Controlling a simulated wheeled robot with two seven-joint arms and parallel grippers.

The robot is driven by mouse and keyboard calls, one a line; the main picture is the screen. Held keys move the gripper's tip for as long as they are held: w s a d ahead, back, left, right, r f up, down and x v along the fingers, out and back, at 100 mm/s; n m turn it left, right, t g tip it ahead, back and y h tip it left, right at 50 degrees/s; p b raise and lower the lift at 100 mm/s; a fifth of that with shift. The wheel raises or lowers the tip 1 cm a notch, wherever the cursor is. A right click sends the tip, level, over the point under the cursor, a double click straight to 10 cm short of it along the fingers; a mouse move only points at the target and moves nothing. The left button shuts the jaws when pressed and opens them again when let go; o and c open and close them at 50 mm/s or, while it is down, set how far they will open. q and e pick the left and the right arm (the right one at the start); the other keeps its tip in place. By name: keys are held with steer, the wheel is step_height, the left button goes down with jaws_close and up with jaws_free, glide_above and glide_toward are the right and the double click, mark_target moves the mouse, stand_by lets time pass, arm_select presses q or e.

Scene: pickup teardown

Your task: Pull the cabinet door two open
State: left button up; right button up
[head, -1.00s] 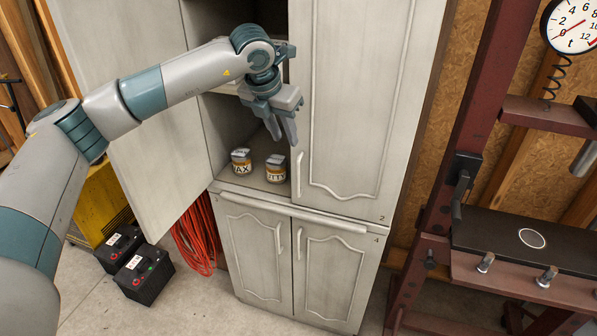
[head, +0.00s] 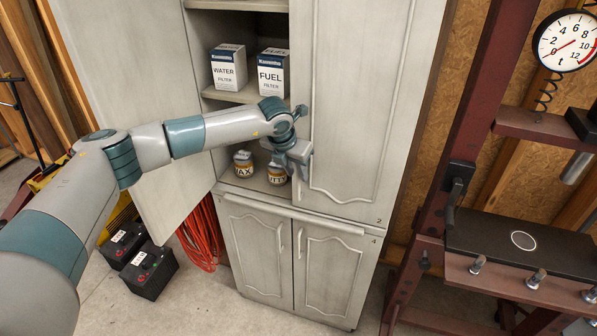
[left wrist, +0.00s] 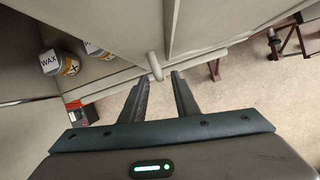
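Cabinet door two (head: 360,110) is the tall grey upper right door marked 2, and it is shut. It also shows in the left wrist view (left wrist: 200,25). Its handle (head: 299,165) is a vertical bar near the door's left edge, partly hidden by my left gripper in the head view. In the left wrist view the rounded lower end of the handle (left wrist: 155,66) shows just beyond the fingertips, in line with the gap. My left gripper (head: 299,178) is at the handle; its fingers (left wrist: 160,82) are apart with nothing gripped. My right gripper is not in view.
The upper left door (head: 125,90) stands open. The shelves hold a water filter box (head: 228,70), a fuel filter box (head: 272,75) and two tins (head: 243,165). Batteries (head: 147,270) sit on the floor. A dark red press frame (head: 460,170) stands right of the cabinet.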

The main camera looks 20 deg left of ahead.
mark_target(298, 197)
arm_select(q)
steer(key=shift+p+x, duration=0.45)
steer(key=shift+x, duration=1.35)
jaws_close()
